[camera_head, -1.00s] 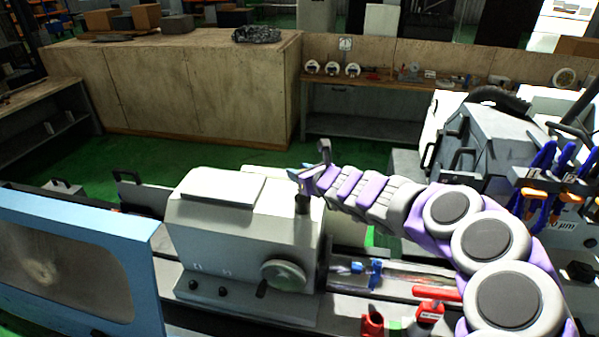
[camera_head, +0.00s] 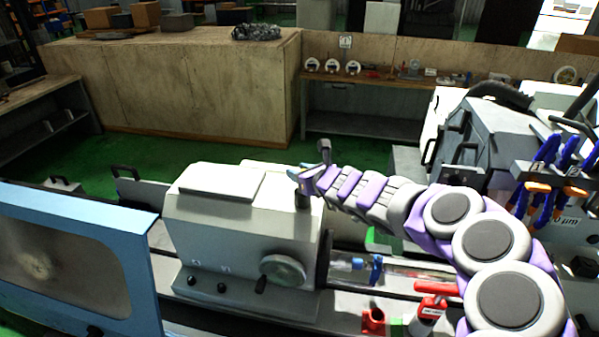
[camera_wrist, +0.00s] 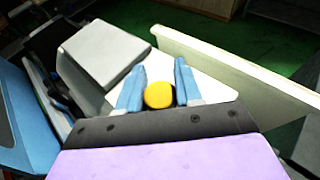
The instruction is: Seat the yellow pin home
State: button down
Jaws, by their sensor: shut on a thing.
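The yellow pin (camera_wrist: 159,95) shows its rounded yellow top between the two light-blue fingers of my gripper (camera_wrist: 157,84) in the wrist view. My gripper is shut on it. In the head view my gripper (camera_head: 303,178) is over the right end of the pale grey headstock housing (camera_head: 225,225). A short dark cylinder (camera_head: 303,200) stands on the housing just under the fingers. I cannot make out the pin in the head view. Its lower end and any hole under it are hidden, so I cannot tell how deep it sits.
A raised grey cover plate (camera_head: 222,182) lies on the housing to the left of my gripper. A handwheel (camera_head: 283,270) is on the front. A blue-framed door (camera_head: 75,215) stands at left. A red-topped bottle (camera_head: 428,312) and a red holder (camera_head: 374,319) stand at lower right.

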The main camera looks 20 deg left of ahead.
jog(key=shift+f+b, duration=0.5)
jog(key=shift+f, duration=0.1)
jog(key=c, duration=0.7)
grip_release()
jog(key=shift+o, duration=0.2)
jog(key=shift+s+d+r, duration=0.2)
jog(key=shift+s+d, duration=0.25)
jog(key=shift+d, duration=0.1)
jog(key=p+v, duration=0.1)
jog(key=v, duration=1.4)
jog(key=shift+s+d, duration=0.2)
jog(key=shift+d, duration=0.05)
jog(key=shift+r, duration=0.15)
